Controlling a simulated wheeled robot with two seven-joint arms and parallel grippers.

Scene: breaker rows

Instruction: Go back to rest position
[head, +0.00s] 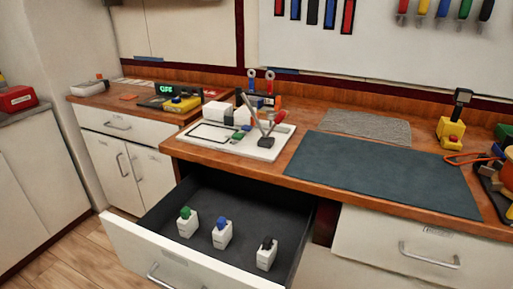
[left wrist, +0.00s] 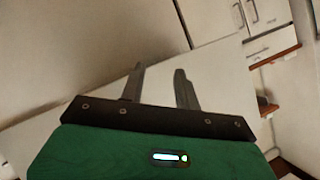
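My left gripper (left wrist: 158,82) shows in the left wrist view. Its two grey fingers stand apart with nothing between them, in front of pale cabinet fronts and wall. It is not in the head view. My right gripper is in no view. In the head view the drawer (head: 130,244) is pulled open. Inside it stand three small white breakers: one with a green top (head: 187,223), one with a blue top (head: 222,234) and one with a black top (head: 266,255).
A white board (head: 258,152) with breaker parts and a dark grey upright piece is on the wooden counter. A dark mat (head: 385,172) lies to its right. A yellow tool (head: 451,130) and an orange-handled tool stand at the far right. The open drawer juts out over the floor.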

